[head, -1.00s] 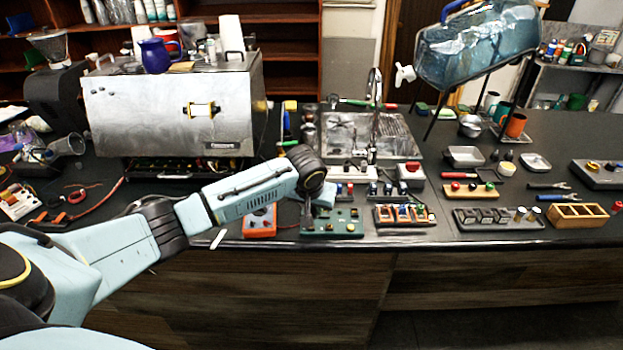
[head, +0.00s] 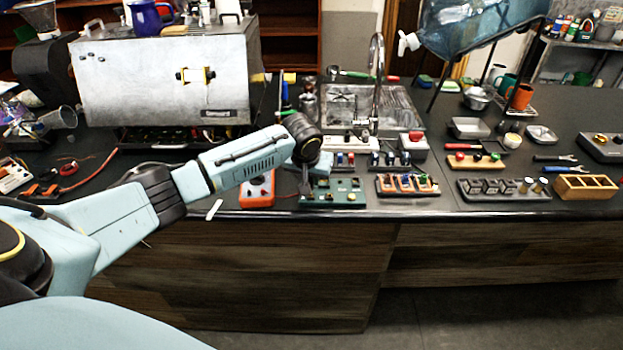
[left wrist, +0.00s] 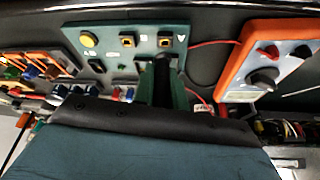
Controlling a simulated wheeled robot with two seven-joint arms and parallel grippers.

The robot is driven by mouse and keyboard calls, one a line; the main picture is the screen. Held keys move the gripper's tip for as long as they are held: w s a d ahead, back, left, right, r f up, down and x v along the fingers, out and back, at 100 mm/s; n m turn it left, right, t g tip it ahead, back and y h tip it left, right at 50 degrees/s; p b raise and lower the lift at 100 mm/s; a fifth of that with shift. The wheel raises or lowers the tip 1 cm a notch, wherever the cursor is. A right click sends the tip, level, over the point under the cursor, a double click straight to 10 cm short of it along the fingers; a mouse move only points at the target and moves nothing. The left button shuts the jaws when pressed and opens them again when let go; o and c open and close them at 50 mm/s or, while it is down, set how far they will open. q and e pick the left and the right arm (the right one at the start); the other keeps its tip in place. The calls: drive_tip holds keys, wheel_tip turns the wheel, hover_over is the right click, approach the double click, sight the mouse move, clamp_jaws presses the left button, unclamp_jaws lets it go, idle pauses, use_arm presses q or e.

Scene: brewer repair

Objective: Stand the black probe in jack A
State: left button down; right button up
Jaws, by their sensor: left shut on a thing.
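The green jack board (head: 345,188) lies near the bench's front edge. It also shows in the left wrist view (left wrist: 110,32), with a yellow knob and square black jacks. The jack beside the letter that reads as an upside-down A is jack A (left wrist: 164,41). My left gripper (head: 306,188) points down over the board's left part and is shut on the black probe (left wrist: 161,68). The probe is dark and mostly hidden by the gripper. Its lower end shows close beside jack A; I cannot tell whether it touches the board. My right gripper is in neither view.
An orange meter (head: 259,189) lies left of the board, with a red lead beside it in the left wrist view. A rack of colored parts (head: 407,186) stands right of the board. Small switch blocks (head: 345,160) sit behind it. A white strip (head: 214,209) lies at the bench edge.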

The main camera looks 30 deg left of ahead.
use_arm(q)
drive_tip(key=shift+f+b, duration=0.4)
drive_tip(key=shift+f, duration=0.15)
drive_tip(key=shift+r, duration=0.1)
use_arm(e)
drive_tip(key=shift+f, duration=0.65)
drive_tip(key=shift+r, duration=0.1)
use_arm(q)
drive_tip(key=shift+p, duration=1)
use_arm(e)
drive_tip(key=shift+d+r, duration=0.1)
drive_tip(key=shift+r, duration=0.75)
use_arm(q)
drive_tip(key=shift+f+p, duration=0.55)
drive_tip(key=shift+f, duration=0.15)
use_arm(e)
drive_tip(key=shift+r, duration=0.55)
use_arm(q)
drive_tip(key=shift+p, duration=0.4)
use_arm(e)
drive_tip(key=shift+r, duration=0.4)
use_arm(q)
drive_tip(key=c, duration=1.3)
unclamp_jaws()
drive_tip(key=shift+c, duration=0.2)
